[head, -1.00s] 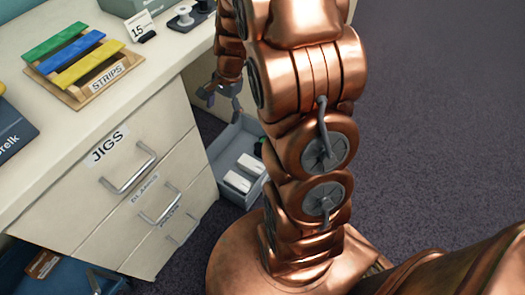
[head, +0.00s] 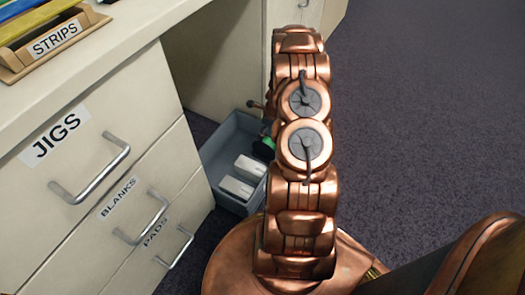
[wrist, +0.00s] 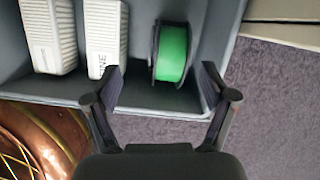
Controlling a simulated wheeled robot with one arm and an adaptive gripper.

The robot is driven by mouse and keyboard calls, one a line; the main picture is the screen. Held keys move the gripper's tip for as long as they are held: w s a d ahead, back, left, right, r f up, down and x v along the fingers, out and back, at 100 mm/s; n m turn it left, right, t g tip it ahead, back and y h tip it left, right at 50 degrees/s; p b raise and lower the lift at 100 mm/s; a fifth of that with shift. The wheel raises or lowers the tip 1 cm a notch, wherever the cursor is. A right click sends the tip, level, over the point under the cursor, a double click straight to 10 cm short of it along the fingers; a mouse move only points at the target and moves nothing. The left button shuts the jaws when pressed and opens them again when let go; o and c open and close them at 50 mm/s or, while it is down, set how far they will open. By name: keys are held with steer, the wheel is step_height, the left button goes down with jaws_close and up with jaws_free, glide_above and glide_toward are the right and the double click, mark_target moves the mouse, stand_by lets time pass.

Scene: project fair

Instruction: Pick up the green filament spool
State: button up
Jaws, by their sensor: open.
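The green filament spool (wrist: 172,54) has dark flanges and stands on edge inside a grey bin on the floor, near the bin's wall. In the head view the spool (head: 265,147) is partly hidden by my arm. My gripper (wrist: 160,82) is open and empty in the wrist view. Its two fingers show on either side of the spool's lower end, over the bin's near edge. I cannot tell how high they are above the spool. In the head view my arm hides most of the gripper.
The grey bin (head: 223,152) also holds two white boxes (wrist: 104,38) beside the spool. A cabinet with drawers marked JIGS (head: 95,170), BLANKS and PADS stands left of the bin. A STRIPS rack (head: 60,50) sits on its top. Carpet (head: 430,120) is clear at right.

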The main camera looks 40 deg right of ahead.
mark_target(269, 139)
steer(key=shift+m, duration=0.9)
steer(key=f, duration=0.2)
steer(key=d+f, duration=0.1)
steer(key=f, duration=0.1)
steer(key=s+d+f+b, duration=0.1)
steer(key=f, duration=0.1)
steer(key=shift+d, duration=0.25)
steer(key=shift+f, duration=0.35)
steer(key=shift+b+x, duration=1.9)
steer(key=shift+x, duration=1.75)
steer(key=c, duration=1.4)
steer(key=shift+o, duration=0.2)
steer(key=shift+r, duration=0.15)
